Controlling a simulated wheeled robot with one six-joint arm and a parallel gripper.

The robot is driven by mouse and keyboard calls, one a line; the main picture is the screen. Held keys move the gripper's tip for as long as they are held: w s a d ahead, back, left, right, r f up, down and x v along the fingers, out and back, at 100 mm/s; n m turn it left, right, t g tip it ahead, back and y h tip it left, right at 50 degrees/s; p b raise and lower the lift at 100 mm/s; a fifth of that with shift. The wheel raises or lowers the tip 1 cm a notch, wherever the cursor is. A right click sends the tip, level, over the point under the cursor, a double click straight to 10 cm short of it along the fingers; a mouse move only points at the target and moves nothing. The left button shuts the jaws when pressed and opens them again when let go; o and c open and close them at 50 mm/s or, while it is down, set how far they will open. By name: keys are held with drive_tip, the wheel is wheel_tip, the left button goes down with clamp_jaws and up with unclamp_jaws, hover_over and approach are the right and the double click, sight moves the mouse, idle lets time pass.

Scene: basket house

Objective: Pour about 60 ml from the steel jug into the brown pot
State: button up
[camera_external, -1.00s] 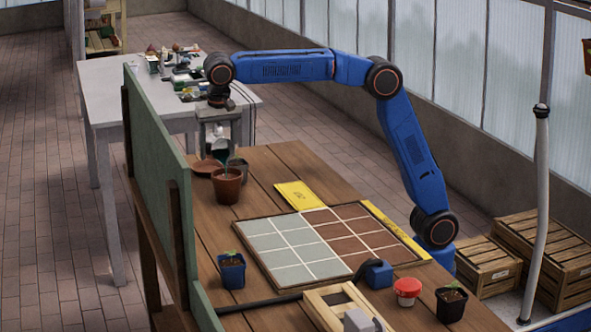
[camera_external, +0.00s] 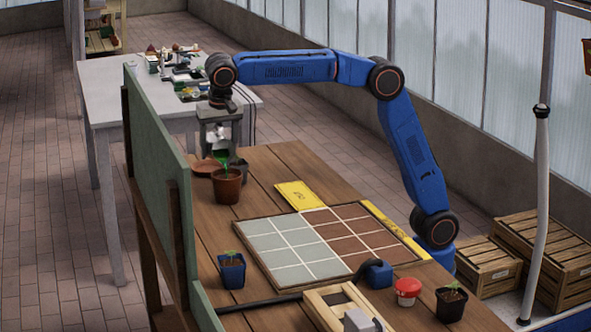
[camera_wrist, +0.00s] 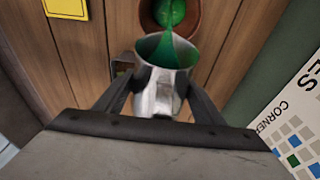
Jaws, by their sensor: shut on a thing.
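The steel jug (camera_wrist: 163,92) is in the wrist view, clamped between the two fingers of my gripper (camera_wrist: 161,84). It holds bright green liquid and is tilted toward the brown pot (camera_wrist: 203,17) at the top of the view. A green stream runs from its lip toward the pot, and green shows inside the pot. In the external view the brown pot (camera_external: 228,187) stands upright at the far end of the wooden table, with a green streak above it.
A terracotta saucer (camera_external: 203,168) and a dark pot (camera_external: 239,166) sit close behind the brown pot. A yellow card (camera_external: 297,195) and a tiled tray (camera_external: 262,235) lie nearer. A green board (camera_external: 155,155) borders the table's left side. A cluttered grey table (camera_external: 110,98) stands beyond.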

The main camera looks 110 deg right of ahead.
sight(219, 142)
drive_tip(key=shift+a+r, duration=0.15)
idle(0.5)
drive_tip(key=shift+d+f+y, duration=0.35)
drive_tip(key=shift+d+y, duration=0.05)
drive_tip(key=shift+d, duration=0.25)
drive_tip(key=shift+d+f+y, duration=0.3)
drive_tip(key=shift+d+y, duration=0.1)
drive_tip(key=shift+d, duration=0.2)
drive_tip(key=shift+a+r+y, duration=0.15)
drive_tip(key=shift+r+y, duration=0.15)
drive_tip(key=shift+y, duration=1.1)
drive_tip(key=shift+r+y, duration=0.1)
drive_tip(key=shift+y, duration=0.2)
drive_tip(key=shift+r+y, duration=0.1)
drive_tip(key=shift+y, duration=0.2)
